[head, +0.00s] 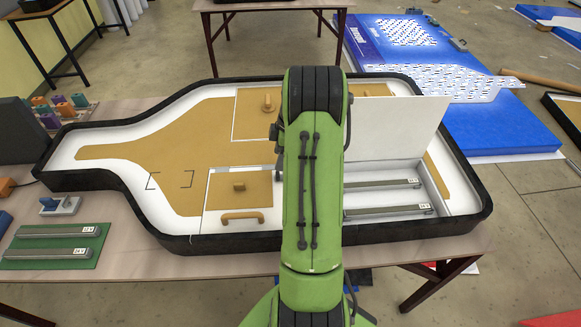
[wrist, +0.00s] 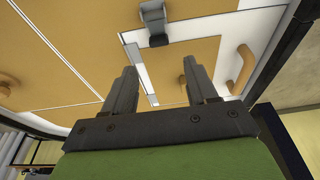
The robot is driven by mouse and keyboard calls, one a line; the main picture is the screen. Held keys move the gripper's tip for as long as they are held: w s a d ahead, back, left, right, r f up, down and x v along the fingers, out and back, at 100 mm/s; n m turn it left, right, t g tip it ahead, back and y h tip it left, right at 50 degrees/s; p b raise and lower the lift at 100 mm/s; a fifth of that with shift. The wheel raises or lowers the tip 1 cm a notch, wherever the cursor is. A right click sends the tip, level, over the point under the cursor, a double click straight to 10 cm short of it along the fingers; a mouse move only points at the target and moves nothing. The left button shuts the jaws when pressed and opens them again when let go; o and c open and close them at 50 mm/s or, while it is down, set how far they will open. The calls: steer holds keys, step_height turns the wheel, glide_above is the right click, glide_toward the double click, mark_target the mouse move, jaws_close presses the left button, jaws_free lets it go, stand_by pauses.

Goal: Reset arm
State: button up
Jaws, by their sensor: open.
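My green arm reaches forward over the bottle-shaped lightbox (head: 140,204), which lies on a table. In the head view the arm hides my gripper and the middle of the box. In the wrist view my gripper (wrist: 159,85) shows two dark fingers spread apart with nothing between them. Beyond the fingers are tan panels with white borders, a grey block-like fitting (wrist: 154,22) and a tan handle (wrist: 243,68). I cannot tell the exact height of the fingers above the panels.
A white panel (head: 398,128) stands raised at the box's right, behind a compartment with two grey bars (head: 388,210). A green mat (head: 50,253) with two bars lies at front left. A blue board (head: 500,130) lies behind right. Table legs and floor show at front right.

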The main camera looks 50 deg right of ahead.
steer(key=shift+r, duration=0.2)
stand_by(0.3)
steer(key=s+a+r+m+t+h, duration=0.1)
steer(key=a+r+m, duration=0.1)
steer(key=a+r, duration=0.75)
steer(key=a+r+m+h, duration=0.1)
steer(key=a+r+m, duration=0.1)
steer(key=a+r, duration=0.75)
steer(key=s+a+f+m+t, duration=0.1)
steer(key=s+a+m, duration=0.3)
steer(key=s+a, duration=0.9)
steer(key=shift+s+a+t, duration=0.15)
steer(key=shift+s+t, duration=0.45)
steer(key=shift+t, duration=0.2)
